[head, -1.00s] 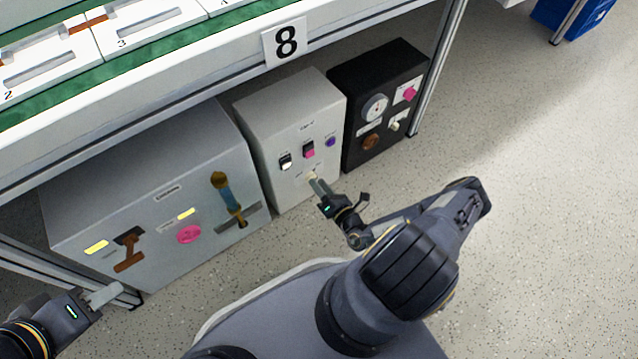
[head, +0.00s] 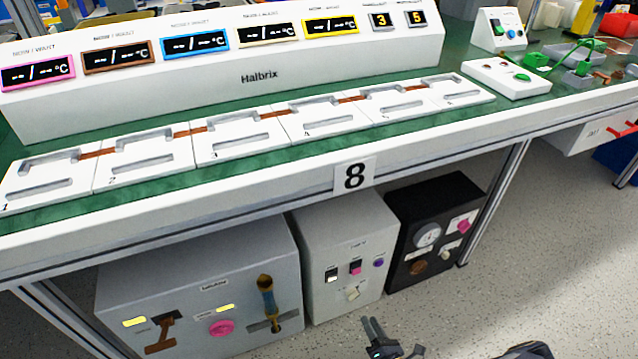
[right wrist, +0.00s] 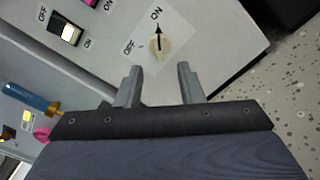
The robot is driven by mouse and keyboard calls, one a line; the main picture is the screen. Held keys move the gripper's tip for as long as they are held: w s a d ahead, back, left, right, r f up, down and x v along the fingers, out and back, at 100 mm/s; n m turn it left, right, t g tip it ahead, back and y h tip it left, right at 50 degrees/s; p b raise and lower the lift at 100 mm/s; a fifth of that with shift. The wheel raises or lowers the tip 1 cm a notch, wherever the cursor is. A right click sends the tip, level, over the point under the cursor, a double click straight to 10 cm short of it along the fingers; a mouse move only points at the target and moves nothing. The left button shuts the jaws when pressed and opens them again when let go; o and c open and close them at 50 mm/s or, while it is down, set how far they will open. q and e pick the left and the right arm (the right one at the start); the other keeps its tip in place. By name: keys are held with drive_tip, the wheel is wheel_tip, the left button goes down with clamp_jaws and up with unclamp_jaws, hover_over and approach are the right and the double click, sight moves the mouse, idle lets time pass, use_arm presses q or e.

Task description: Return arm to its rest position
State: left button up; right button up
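My right gripper (head: 381,338) is low in front of the middle grey box (head: 325,255), clear of it in the head view. In the right wrist view its two fingers (right wrist: 158,84) stand apart with nothing between them. The cream rotary switch (right wrist: 158,46) lies just beyond the fingertips, apart from them, and its black arrow points to ON. The same switch shows small on the grey box in the head view (head: 352,293). My left gripper is out of the head view.
A large grey box (head: 200,262) with a lever stands left, and a black box (head: 440,230) with a gauge stands right. The bench edge (head: 250,205) runs above them. Open speckled floor (head: 560,255) lies to the right.

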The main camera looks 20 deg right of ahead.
drive_tip(key=w+a+r+n+g+y, duration=0.1)
drive_tip(key=a+r+n+g+y, duration=0.2)
drive_tip(key=r+n+g+y, duration=0.65)
drive_tip(key=w+a+r+n+g+y, duration=0.1)
drive_tip(key=a+r+n+g+y, duration=0.2)
drive_tip(key=r+n, duration=1.3)
drive_tip(key=s+a+r+n+h, duration=0.2)
drive_tip(key=s+r+n+h, duration=0.8)
drive_tip(key=s+r+n, duration=0.65)
wheel_tip(320, 180, up, 39)
drive_tip(key=w+p, duration=0.1)
drive_tip(key=p, duration=3.6)
drive_tip(key=shift+a+r+n, duration=0.15)
drive_tip(key=shift+r+n, duration=0.05)
drive_tip(key=shift+n, duration=0.1)
